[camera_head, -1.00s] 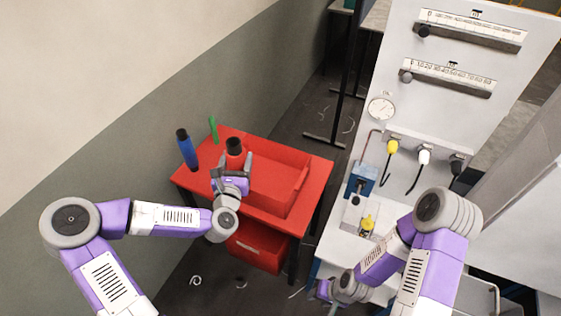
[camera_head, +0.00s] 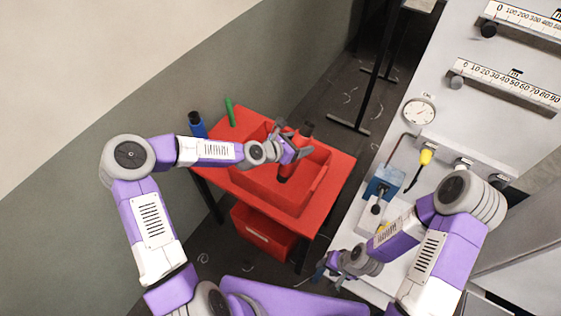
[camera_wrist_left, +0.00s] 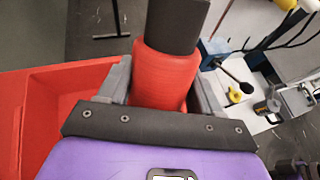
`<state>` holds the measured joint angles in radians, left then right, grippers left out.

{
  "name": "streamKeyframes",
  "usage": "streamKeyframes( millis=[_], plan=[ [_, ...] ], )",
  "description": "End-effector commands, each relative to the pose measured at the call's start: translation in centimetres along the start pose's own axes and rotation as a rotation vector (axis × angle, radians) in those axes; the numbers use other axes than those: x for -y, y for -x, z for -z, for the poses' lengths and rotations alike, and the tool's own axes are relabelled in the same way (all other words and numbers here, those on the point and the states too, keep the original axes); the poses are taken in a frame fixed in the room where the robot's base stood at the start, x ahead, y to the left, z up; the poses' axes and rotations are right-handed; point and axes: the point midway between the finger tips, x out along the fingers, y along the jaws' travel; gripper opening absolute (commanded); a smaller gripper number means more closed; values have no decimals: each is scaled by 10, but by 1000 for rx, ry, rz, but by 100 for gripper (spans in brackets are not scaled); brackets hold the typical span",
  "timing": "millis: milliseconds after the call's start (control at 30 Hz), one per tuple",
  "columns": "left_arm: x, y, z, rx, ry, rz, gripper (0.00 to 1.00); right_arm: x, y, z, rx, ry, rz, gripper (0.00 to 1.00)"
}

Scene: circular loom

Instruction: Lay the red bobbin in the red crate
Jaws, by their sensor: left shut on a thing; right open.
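The red bobbin (camera_wrist_left: 165,72) is a red-wound cylinder with a dark end. In the left wrist view it sits between the two grey fingers of my left gripper (camera_wrist_left: 165,85), which is shut on it. In the head view my left gripper (camera_head: 295,146) holds the bobbin (camera_head: 286,170) tilted over the red crate (camera_head: 308,200). The bobbin's lower end is over the crate's inside; whether it touches the crate floor I cannot tell. The crate's wall also shows in the left wrist view (camera_wrist_left: 60,85). My right gripper (camera_head: 333,268) is low over the white bench, open.
A blue bobbin (camera_head: 197,126) and a green bobbin (camera_head: 229,112) stand on the left of the red table (camera_head: 335,205). The white machine panel (camera_head: 455,115) with gauge, knobs and cables stands to the right.

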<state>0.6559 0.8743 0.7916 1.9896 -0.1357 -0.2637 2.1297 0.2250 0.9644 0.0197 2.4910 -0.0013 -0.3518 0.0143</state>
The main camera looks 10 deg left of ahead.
Motion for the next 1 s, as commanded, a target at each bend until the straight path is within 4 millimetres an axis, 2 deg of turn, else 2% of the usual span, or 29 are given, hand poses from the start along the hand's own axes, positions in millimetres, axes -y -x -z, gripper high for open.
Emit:
streamKeyframes(
  millis=[200, 367, 500, 667, 800, 900, 1000],
  plan=[
    [16, -24, 23, -203, -157, 237, 0, 0, -1, 0, -1, 0, 0, 43],
    [25, -35, 44, -374, -323, 412, 0, -1, -2, 0, -1, 0, 0, 43],
    [28, -37, 66, -552, -548, 576, 0, -1, -3, 0, -1, 0, 0, 43],
    [16, -20, 90, -765, -908, 734, 0, -2, -4, 0, -1, 0, 0, 43],
    [-4, 9, 92, -870, -1154, 779, 0, -2, -6, 0, -1, 0, 0, 43],
    [-13, 23, 89, -901, -1235, 784, 0, -2, -6, 0, 0, 0, 0, 43],
    [-16, 28, 89, -912, -1261, 784, 0, -2, -7, 0, 0, 0, 0, 43]
  ],
)
